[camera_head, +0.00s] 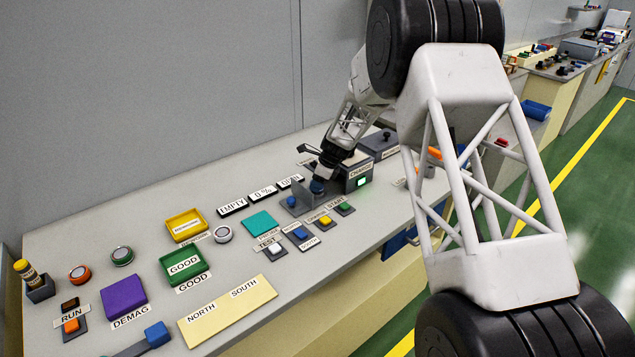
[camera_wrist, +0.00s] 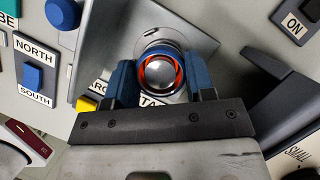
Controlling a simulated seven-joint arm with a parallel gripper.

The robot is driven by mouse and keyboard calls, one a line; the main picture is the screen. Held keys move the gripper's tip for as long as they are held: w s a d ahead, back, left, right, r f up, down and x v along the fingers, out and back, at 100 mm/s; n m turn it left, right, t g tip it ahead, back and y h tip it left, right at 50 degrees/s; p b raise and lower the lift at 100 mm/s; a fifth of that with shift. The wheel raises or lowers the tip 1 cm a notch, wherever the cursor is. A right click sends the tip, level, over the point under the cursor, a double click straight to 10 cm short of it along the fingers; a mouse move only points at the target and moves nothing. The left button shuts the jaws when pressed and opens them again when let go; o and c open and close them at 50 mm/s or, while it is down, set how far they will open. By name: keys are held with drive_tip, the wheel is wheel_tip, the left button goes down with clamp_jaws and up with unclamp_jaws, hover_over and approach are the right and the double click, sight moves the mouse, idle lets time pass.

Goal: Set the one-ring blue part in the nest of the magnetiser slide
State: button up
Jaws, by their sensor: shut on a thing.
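My gripper (camera_wrist: 165,82) is shut on the blue part (camera_wrist: 163,53), with one blue finger on each side of it. The part has a silver dome in its middle and an orange-red ring around the dome. It is over the grey metal plate of the magnetiser slide (camera_wrist: 104,62), and a round outline shows just behind it. I cannot tell whether it touches the slide or hangs just above it. In the head view my gripper (camera_head: 318,184) is low over the slide (camera_head: 298,208), in front of the grey magnetiser box (camera_head: 355,172); the nest is mostly hidden.
Buttons, including a yellow one (camera_head: 325,220) and a green one (camera_head: 345,207), stand close in front of the slide. A teal pad (camera_head: 259,223), green GOOD tray (camera_head: 202,278), yellow tray (camera_head: 187,238) and purple pad (camera_head: 123,298) lie leftward. Several round parts stand among them.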

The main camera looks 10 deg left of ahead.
drive_tip(key=shift+f, duration=0.45)
drive_tip(key=o, duration=1.1)
drive_tip(key=shift+o, duration=0.2)
drive_tip(key=v, duration=0.7)
drive_tip(key=shift+r, duration=0.4)
drive_tip(key=shift+s+d, duration=0.1)
drive_tip(key=shift+d, duration=0.05)
